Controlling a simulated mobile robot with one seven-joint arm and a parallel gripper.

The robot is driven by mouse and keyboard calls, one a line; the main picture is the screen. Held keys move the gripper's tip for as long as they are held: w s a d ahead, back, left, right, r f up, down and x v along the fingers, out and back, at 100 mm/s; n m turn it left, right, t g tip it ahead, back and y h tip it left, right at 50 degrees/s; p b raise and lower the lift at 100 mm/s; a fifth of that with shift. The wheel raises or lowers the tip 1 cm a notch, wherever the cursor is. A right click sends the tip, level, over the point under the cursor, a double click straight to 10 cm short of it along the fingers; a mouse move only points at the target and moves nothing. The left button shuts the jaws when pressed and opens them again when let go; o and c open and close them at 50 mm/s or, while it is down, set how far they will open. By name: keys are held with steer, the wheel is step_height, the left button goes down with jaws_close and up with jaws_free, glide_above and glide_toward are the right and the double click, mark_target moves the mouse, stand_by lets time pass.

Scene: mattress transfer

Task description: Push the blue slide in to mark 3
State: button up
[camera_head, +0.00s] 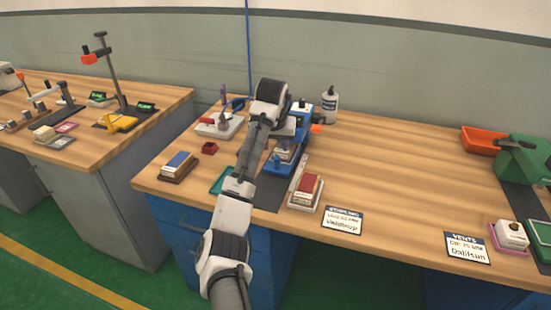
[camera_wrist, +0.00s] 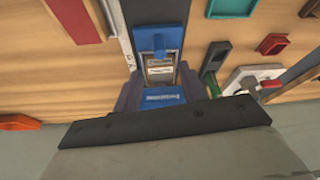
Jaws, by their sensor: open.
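The blue slide (camera_wrist: 157,42) shows a flat blue tab at the near end of the blue fixture (camera_head: 301,119); in the head view its tab (camera_head: 279,163) sits low at the front. Behind the tab in the wrist view is a pale labelled plate (camera_wrist: 160,70). I cannot read any marks, so the slide's position against mark 3 cannot be told. My gripper (camera_wrist: 160,108) is open above the far part of the fixture, beyond the slide's tab, and holds nothing visible. Its fingertips are not clear, and my arm hides part of the fixture in the head view.
A red block on a pale tray (camera_head: 307,188) stands right of the fixture, near a white strip (camera_head: 300,170). A blue-topped block (camera_head: 179,163), a small red tray (camera_head: 209,148) and a teal tray (camera_head: 222,181) lie left. A bottle (camera_head: 329,106) stands behind. The table's right-middle is clear.

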mark_target(277, 158)
steer(key=p+x, duration=0.1)
steer(key=x, duration=0.8)
steer(key=shift+f, duration=0.1)
jaws_close()
steer(key=shift+p, duration=0.3)
